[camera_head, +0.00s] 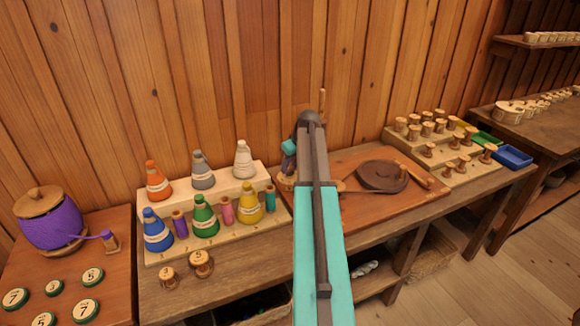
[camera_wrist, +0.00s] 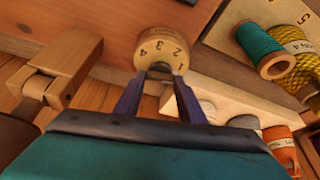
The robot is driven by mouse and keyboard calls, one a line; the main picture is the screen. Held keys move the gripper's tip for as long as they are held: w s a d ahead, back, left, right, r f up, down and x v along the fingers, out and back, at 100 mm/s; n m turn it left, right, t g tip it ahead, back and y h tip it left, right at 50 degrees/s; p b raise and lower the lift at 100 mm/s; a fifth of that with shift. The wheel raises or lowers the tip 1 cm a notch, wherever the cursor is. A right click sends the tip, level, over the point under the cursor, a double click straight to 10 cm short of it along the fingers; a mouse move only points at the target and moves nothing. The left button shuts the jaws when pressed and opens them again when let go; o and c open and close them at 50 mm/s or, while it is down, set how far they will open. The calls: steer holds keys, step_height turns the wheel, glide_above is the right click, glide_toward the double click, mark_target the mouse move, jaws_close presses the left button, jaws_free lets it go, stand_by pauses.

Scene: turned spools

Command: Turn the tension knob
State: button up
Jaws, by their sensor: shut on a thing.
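The tension knob (camera_wrist: 161,46) is a round wooden dial with the numbers 2, 3 and 4 showing on its face in the wrist view. My gripper (camera_wrist: 158,72) is shut on it, with one dark finger on each side of its lower part. In the head view my gripper (camera_head: 288,168) is at the left end of the reddish wooden board (camera_head: 350,215), partly hidden behind my arm. The knob's pointer or mark cannot be made out.
A stepped stand (camera_head: 160,253) with several coloured thread cones is close on the left. A dark round disc (camera_head: 382,176) lies on the board to the right. In the wrist view a wooden block (camera_wrist: 62,68) is left of the knob and a teal spool (camera_wrist: 262,52) is right.

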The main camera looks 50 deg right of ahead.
steer(key=o, duration=1)
steer(key=shift+o, duration=0.2)
steer(key=shift+r, duration=0.15)
steer(key=b+v, duration=0.2)
steer(key=v, duration=1.1)
steer(key=shift+s+r, duration=0.15)
steer(key=shift+r, duration=0.1)
